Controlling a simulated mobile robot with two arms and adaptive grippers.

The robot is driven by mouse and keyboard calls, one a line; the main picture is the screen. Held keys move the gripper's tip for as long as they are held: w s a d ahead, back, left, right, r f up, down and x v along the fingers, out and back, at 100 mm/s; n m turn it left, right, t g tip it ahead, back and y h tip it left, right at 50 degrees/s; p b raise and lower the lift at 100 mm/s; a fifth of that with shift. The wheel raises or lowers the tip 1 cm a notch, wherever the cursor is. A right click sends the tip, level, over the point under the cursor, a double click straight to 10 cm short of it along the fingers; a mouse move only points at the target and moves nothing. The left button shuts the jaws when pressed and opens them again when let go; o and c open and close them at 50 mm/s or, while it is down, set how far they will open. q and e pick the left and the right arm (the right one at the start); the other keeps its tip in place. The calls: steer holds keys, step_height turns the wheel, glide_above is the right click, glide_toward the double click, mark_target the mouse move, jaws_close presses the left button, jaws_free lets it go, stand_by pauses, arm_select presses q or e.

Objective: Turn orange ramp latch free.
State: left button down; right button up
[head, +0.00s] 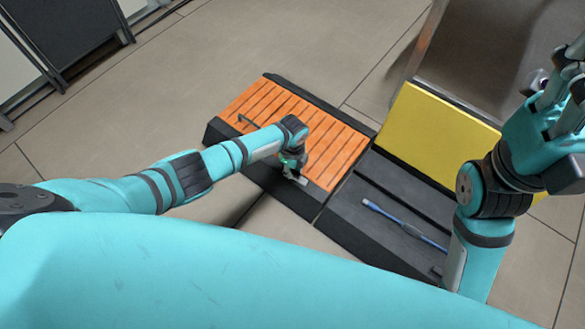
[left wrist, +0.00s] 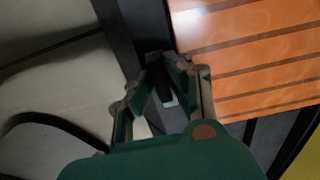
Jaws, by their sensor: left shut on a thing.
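The orange slatted ramp (head: 262,103) lies on the floor in a dark frame, and its orange slats fill the right of the left wrist view (left wrist: 255,50). My left gripper (head: 291,172) reaches down to the ramp's near edge, close to its right corner. In the left wrist view, the left gripper (left wrist: 163,72) has its fingers closed in on a small dark piece with a pale edge (left wrist: 170,101), at the ramp's dark border. This appears to be the ramp latch, mostly hidden by the fingers. My right gripper (head: 562,85) is raised at the right, away from the ramp; its opening is unclear.
A dark grooved ramp (head: 345,215) adjoins the orange one on the right, with a blue bar (head: 405,222) lying on it. A yellow panel (head: 435,130) stands behind it. Tiled floor is clear at left.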

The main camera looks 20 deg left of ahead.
arm_select(q)
steer(key=shift+s+m, duration=0.1)
steer(key=shift+m, duration=0.2)
steer(key=c, duration=1.3)
jaws_free()
step_height(320, 180, up, 12)
